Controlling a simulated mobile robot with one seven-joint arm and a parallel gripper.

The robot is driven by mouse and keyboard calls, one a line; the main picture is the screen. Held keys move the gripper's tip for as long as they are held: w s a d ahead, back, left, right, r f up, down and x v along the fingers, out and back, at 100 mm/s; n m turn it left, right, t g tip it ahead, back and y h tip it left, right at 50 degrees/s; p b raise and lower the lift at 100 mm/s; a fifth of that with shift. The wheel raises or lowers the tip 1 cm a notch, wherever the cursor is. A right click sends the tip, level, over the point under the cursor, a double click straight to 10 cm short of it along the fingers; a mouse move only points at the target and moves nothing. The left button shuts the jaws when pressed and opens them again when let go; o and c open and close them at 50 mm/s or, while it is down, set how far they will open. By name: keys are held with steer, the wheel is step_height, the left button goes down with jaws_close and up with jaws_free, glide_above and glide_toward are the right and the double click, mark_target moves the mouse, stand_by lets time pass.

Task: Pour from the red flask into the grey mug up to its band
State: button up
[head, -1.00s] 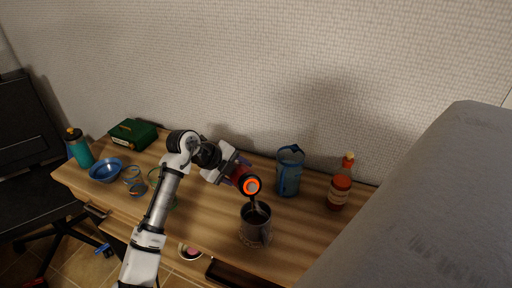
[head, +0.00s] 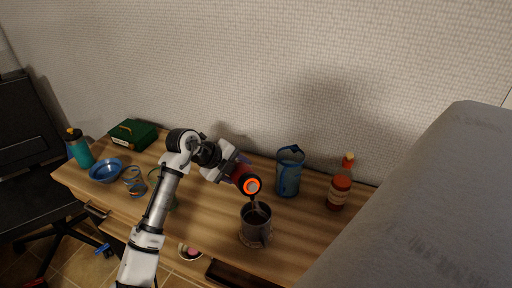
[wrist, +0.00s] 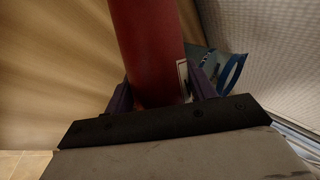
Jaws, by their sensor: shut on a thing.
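My gripper (head: 228,163) is shut on the red flask, which also fills the middle of the wrist view (wrist: 146,50). In the head view the red flask (head: 240,176) is tipped, with its orange-ringed mouth facing the camera and lying above the grey mug. A thin stream seems to run from the mouth down to the mug.
A blue pitcher (head: 289,172) stands right of the flask, and a sauce bottle (head: 341,184) farther right. A blue bowl (head: 105,171), a teal bottle (head: 79,148), a glass (head: 134,182) and a green box (head: 133,134) are at the left. A grey padded surface (head: 420,210) borders the right.

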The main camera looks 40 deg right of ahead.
steer(key=shift+r+t, duration=0.3)
steer(key=shift+r, duration=0.5)
stand_by(1.4)
steer(key=shift+s+a+m+t+h+b, duration=0.1)
steer(key=shift+s+m+t+h+b, duration=0.2)
steer(key=shift+b, duration=0.35)
stand_by(1.9)
